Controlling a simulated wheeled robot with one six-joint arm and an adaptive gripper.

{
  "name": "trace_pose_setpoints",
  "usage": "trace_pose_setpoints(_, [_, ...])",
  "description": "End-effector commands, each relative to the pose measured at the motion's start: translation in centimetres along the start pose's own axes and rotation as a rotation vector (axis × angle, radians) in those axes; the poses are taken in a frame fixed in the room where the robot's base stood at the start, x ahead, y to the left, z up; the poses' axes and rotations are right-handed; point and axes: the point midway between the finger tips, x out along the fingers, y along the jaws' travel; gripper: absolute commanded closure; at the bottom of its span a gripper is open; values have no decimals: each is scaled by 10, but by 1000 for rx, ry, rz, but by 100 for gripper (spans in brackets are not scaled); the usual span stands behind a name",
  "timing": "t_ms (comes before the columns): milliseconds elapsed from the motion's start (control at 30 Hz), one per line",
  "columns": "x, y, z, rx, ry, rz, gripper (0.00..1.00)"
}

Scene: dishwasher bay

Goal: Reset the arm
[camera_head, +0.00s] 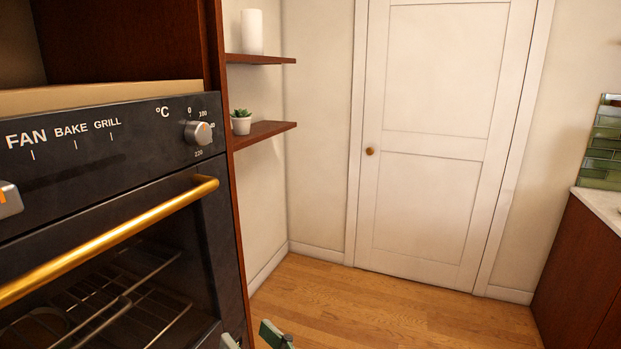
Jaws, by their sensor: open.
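My gripper (251,339) shows only at the bottom edge of the head view, low in front of the oven's right side. Two greenish fingertips are visible, spread apart, with nothing seen between them. The rest of my arm is out of the frame. The jaws are open.
A black oven (110,215) with a brass handle (120,235) stands close on the left, its door shut. Wooden shelves (262,134) hold a small potted plant (241,122) and a white cylinder (251,32). A closed white door (430,190) is behind. A counter (575,265) stands right. The wooden floor (390,308) between is clear.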

Motion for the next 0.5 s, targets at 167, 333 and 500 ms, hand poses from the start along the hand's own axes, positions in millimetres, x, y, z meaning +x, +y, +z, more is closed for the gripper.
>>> trace_pose_setpoints(167, [-25, 42, 47, 28, 4, 112, 44])
trace_pose_setpoints(333, [-55, 75, 87, 40, 11, 213, 44])
trace_pose_setpoints(500, [-92, 101, 126, 38, 13, 314, 44])
